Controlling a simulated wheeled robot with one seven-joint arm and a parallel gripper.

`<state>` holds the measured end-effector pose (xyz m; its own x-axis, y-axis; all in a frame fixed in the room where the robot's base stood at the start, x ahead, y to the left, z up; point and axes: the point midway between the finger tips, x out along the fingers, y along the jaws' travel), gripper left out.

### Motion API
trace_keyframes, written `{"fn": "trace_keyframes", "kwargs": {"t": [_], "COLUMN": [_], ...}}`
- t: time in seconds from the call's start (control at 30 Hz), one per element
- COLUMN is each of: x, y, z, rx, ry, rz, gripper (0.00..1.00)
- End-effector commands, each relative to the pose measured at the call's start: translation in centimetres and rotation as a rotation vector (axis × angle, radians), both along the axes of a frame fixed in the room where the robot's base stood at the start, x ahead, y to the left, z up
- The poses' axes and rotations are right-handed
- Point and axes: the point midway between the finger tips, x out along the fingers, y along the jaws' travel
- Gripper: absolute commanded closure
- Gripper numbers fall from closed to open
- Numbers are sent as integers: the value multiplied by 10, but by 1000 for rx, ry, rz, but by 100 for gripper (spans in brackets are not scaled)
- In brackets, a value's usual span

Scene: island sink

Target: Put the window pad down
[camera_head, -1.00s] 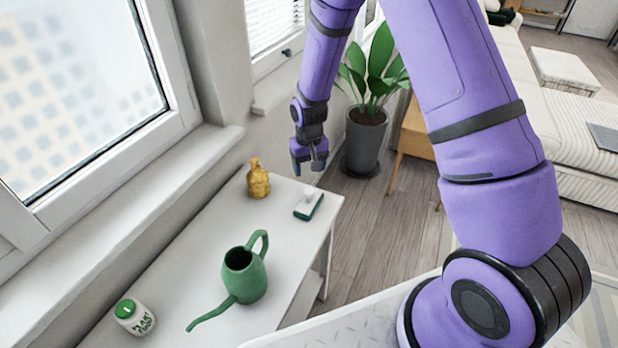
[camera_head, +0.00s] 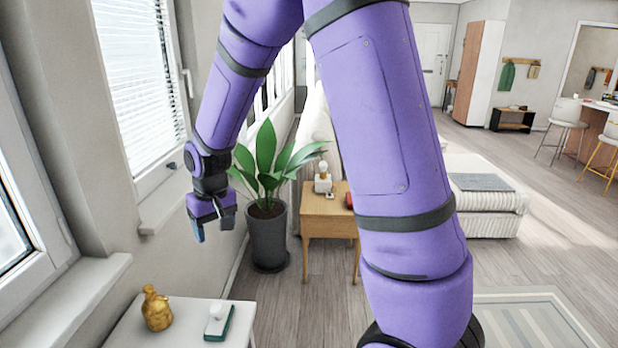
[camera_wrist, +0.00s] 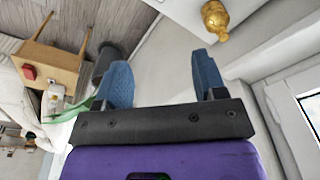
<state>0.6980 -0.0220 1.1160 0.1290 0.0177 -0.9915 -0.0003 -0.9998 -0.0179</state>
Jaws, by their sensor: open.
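The window pad (camera_head: 219,321), a green and white block with a pale rounded knob or handle on top, lies on the white table (camera_head: 185,312) near its far right corner. My gripper (camera_head: 212,225) hangs in the air above the table's far end, apart from the pad, with its fingers pointing down. In the wrist view my gripper (camera_wrist: 162,68) has its two blue fingers spread wide with nothing between them. The pad cannot be made out in the wrist view.
A gold bottle (camera_head: 157,308) stands left of the pad, and it also shows in the wrist view (camera_wrist: 215,18). The window sill (camera_head: 70,300) runs along the left. A potted plant (camera_head: 268,225) and a wooden side table (camera_head: 327,212) stand beyond, with open floor to the right.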

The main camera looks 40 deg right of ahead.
Motion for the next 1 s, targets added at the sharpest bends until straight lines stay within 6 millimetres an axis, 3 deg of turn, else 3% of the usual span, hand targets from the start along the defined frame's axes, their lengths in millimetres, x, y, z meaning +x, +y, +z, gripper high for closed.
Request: {"fn": "trace_keyframes", "kwargs": {"t": [0.03,0.2,0.5,0.7,1.0], "x": [-7,-34,-91,-134,-203], "y": [-3,-11,-24,-31,-41], "z": [16,60,124,156,188], "rx": [1,4,5,3,-4], "ry": [-17,-61,-137,-187,-264], "rz": [-1,-2,-1,-2,-2], "gripper": [36,36,36,36,36]}}
